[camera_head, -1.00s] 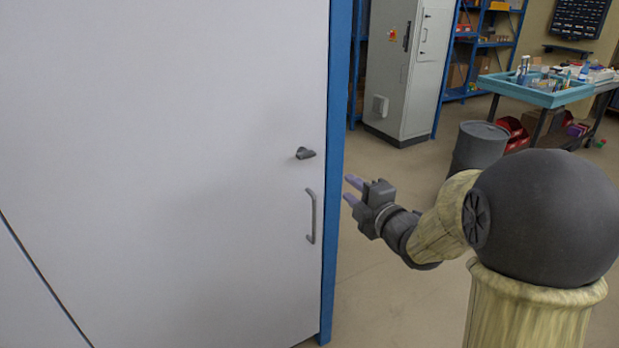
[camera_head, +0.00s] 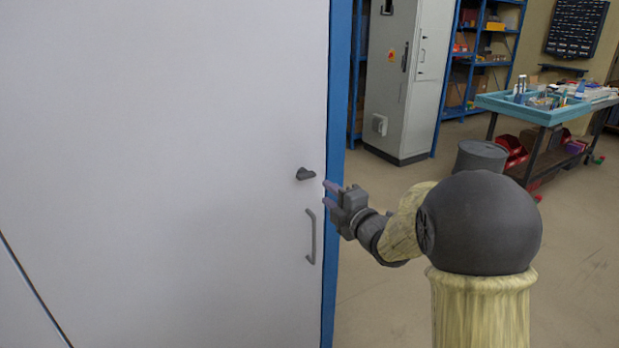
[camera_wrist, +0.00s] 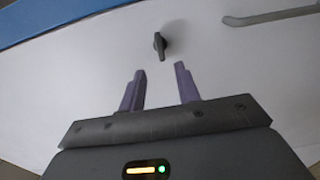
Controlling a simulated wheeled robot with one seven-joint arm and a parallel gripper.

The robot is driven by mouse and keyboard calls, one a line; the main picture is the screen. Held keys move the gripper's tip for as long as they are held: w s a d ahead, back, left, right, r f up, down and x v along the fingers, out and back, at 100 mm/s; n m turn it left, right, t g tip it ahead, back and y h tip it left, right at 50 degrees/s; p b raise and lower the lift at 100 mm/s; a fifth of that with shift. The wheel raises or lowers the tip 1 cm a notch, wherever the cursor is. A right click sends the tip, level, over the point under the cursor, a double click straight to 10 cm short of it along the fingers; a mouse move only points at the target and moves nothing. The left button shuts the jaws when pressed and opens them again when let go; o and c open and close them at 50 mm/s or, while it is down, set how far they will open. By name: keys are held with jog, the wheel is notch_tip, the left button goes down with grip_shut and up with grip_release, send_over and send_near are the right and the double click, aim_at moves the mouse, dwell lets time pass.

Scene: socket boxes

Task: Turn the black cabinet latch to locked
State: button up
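The black latch (camera_head: 305,174) is a small dark knob on the white cabinet door (camera_head: 190,150), near its right edge and above the door handle. In the head view its lever lies roughly level. In the wrist view the latch (camera_wrist: 160,45) lies beyond the fingertips, roughly between their lines. My gripper (camera_head: 327,194) is to the right of the latch, in front of the blue frame in the picture. In the wrist view my gripper (camera_wrist: 160,68) has its two purple fingers apart with nothing between them. It does not touch the latch.
A grey bar handle (camera_head: 311,237) is on the door just below the latch; it also shows in the wrist view (camera_wrist: 270,17). A blue frame (camera_head: 337,120) edges the door. A grey cabinet (camera_head: 393,80), a drum (camera_head: 481,157) and a blue-topped bench (camera_head: 540,108) stand behind.

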aim_at(308, 178)
jog(key=p+x, duration=0.1)
jog(key=x, duration=0.9)
jog(key=shift+w+a, duration=0.1)
jog(key=shift+c, duration=0.4)
grip_shut()
